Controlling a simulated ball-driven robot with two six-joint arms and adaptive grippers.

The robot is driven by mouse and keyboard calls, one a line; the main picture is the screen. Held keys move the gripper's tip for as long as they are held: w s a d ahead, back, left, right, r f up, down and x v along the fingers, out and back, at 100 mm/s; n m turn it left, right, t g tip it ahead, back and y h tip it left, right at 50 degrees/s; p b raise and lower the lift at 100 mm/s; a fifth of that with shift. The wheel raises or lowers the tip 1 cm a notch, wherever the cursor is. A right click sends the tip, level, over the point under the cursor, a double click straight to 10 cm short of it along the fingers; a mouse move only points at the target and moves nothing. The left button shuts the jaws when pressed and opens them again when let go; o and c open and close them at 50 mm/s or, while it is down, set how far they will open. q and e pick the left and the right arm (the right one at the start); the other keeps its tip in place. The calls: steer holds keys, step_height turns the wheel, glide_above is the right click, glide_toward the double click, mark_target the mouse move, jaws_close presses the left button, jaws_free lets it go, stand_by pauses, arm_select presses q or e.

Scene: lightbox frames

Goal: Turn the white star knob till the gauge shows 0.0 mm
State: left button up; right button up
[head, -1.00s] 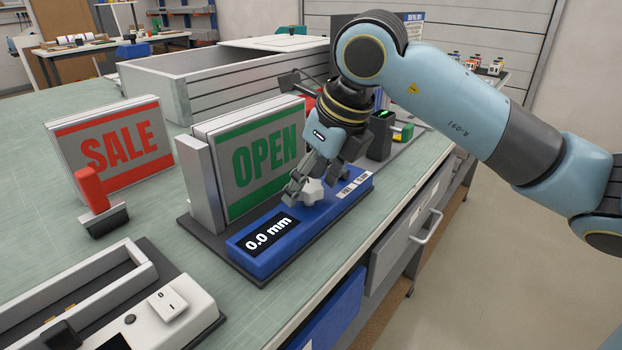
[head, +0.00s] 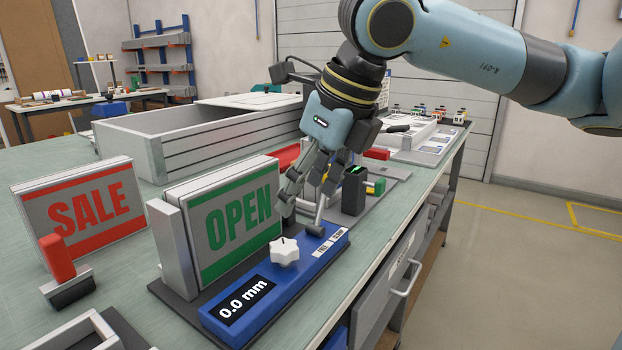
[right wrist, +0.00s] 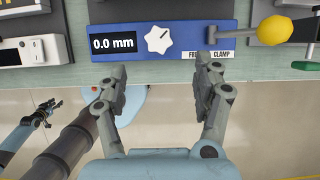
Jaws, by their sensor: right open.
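The white star knob (head: 284,252) sits on top of the blue gauge block (head: 312,262). The gauge display (head: 238,301) reads 0.0 mm, and it also reads 0.0 mm in the right wrist view (right wrist: 114,44). My right gripper (head: 302,214) is open and empty, apart from the knob. In the right wrist view its spread fingers (right wrist: 162,76) are below the knob (right wrist: 158,39) in the picture, with nothing between them. My left gripper (right wrist: 42,108) shows small at the left of that view; its finger state is unclear.
A lever (head: 318,216) stands at the block's far end by the FREE and CLAMP labels. An OPEN sign (head: 238,222) stands close behind the block, and a SALE sign (head: 88,213) is farther left. The bench's front edge is close to the block.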

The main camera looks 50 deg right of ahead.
steer(key=shift+s+a+r, duration=0.1)
steer(key=shift+s+r, duration=0.25)
steer(key=shift+r, duration=0.25)
stand_by(0.4)
